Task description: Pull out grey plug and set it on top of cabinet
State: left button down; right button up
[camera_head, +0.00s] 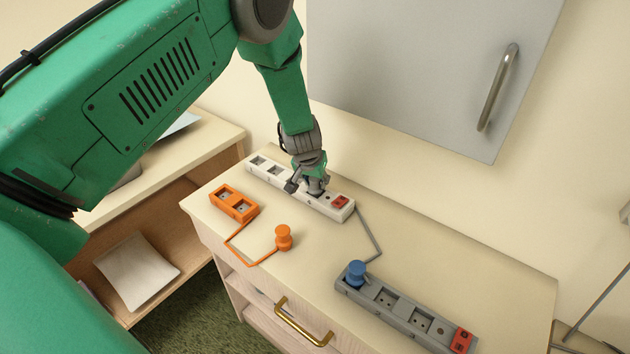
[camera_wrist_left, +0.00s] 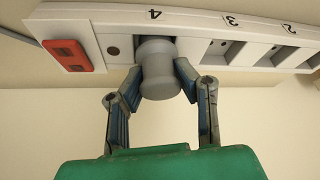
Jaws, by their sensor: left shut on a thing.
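The grey plug (camera_wrist_left: 158,72) sits in the socket marked 4 of the white power strip (camera_wrist_left: 200,30), next to the red switch. My left gripper (camera_wrist_left: 155,82) is shut on the plug, with one finger on each side of it. In the head view my left gripper (camera_head: 311,187) reaches down onto the white strip (camera_head: 262,172) and mostly hides the plug. The cabinet top (camera_head: 450,255) is pale wood, and the strip lies near its back edge. My right gripper is not in view.
An orange socket block (camera_head: 233,203) with a cord to an orange plug (camera_head: 283,237) lies at the front left of the top. A grey strip (camera_head: 400,309) with a blue plug (camera_head: 357,273) is at the front right. A grey wall cabinet (camera_head: 425,70) hangs behind.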

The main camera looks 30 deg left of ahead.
pick_arm(q)
jog(key=shift+s+a+f, duration=0.1)
jog(key=shift+s+a, duration=0.05)
jog(key=shift+a, duration=0.05)
jog(key=shift+w+d+r+p, duration=0.2)
jog(key=shift+d+r+p, duration=0.15)
jog(key=shift+d+r, duration=0.2)
jog(key=shift+a+r+p, duration=0.35)
jog(key=shift+a, duration=0.05)
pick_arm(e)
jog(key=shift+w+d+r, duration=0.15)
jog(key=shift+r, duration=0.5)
pick_arm(q)
jog(key=shift+d+r, duration=0.1)
jog(key=shift+d, duration=0.05)
